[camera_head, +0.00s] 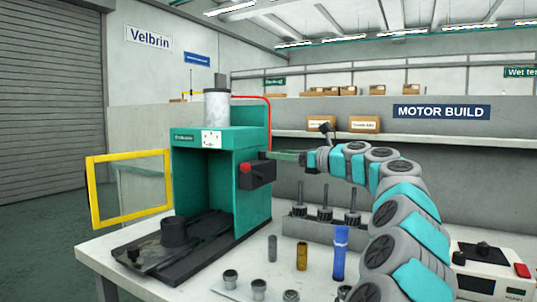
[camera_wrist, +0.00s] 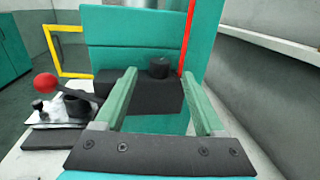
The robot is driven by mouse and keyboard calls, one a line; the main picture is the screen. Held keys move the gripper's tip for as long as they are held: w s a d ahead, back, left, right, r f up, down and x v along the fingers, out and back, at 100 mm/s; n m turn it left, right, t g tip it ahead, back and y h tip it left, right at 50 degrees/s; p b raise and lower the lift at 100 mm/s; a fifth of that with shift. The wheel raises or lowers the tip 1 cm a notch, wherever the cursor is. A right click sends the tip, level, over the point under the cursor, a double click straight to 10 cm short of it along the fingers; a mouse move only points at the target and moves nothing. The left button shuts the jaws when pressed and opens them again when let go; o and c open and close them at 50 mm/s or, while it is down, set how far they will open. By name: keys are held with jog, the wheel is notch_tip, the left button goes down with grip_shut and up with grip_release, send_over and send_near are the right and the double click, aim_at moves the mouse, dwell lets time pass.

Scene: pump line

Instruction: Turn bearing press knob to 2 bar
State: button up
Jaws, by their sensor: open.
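The bearing press (camera_head: 222,175) is a teal cabinet on the white bench, with a black box (camera_head: 258,175) on its right side. In the wrist view a short black round knob (camera_wrist: 158,67) stands on top of this black box (camera_wrist: 150,95). My gripper (camera_head: 276,155) is at the right side of the press, beside the box. Its two green fingers are open in the wrist view (camera_wrist: 162,80), and the knob appears between their tips with space on both sides. They do not seem to touch it. No pressure marking on the knob is readable.
A red ball handle (camera_wrist: 45,84) sticks out left of the box. A red pipe (camera_wrist: 187,38) rises close behind the knob. The yellow-framed guard (camera_head: 131,188) stands open at left. A blue cylinder (camera_head: 340,253) and small metal parts stand on the bench (camera_head: 195,272) below my arm.

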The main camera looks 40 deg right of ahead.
aim_at(264, 155)
jog(key=x, duration=0.4)
jog(key=shift+w, duration=0.25)
jog(key=shift+c, duration=0.2)
grip_shut()
